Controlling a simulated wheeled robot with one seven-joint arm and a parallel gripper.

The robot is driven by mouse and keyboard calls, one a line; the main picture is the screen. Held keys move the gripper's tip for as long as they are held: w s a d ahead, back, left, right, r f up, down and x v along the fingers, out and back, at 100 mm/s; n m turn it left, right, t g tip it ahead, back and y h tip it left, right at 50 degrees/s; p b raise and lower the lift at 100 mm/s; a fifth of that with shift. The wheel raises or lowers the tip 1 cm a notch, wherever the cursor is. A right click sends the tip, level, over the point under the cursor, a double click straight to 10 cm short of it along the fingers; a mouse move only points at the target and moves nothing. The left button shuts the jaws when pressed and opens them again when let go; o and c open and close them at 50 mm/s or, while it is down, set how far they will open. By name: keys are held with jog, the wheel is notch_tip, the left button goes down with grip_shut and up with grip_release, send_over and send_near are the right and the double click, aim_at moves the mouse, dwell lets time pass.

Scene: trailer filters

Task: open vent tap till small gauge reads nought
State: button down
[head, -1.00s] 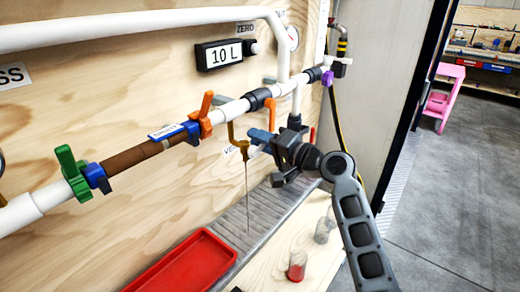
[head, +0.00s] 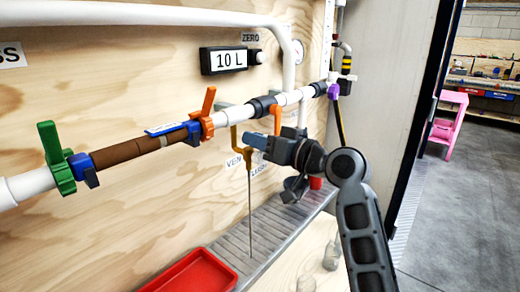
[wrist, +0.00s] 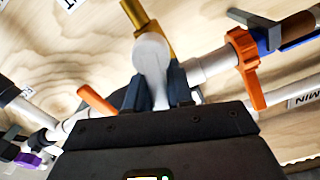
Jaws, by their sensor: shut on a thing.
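A gold-coloured tap (head: 248,158) hangs under the white pipe by a label reading "VEN" (head: 234,161), partly hidden. A thin dark line like a stream runs down from its spout. My gripper (head: 264,143) is at this tap. In the wrist view the fingers (wrist: 153,90) are shut around a pale rounded part (wrist: 151,55), with the gold tap (wrist: 142,15) beyond it. Whether that part is the tap's handle I cannot tell for certain. A small round gauge (head: 298,51) at the back is partly behind the pipe; its needle cannot be read.
An orange lever (head: 208,103), an orange handle (head: 277,118) and a green valve (head: 55,158) sit along the pipe. A grated ledge (head: 275,225) and red tray (head: 195,272) lie below. A pink stool (head: 451,125) stands far right.

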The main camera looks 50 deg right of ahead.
jog(key=shift+a+n+b, duration=0.25)
jog(key=shift+n+b, duration=0.2)
jog(key=shift+n, duration=0.35)
jog(key=c, duration=1.1)
grip_release()
jog(key=shift+s+d+b, duration=0.1)
jog(key=shift+s+b, duration=0.2)
jog(key=shift+s, duration=3.6)
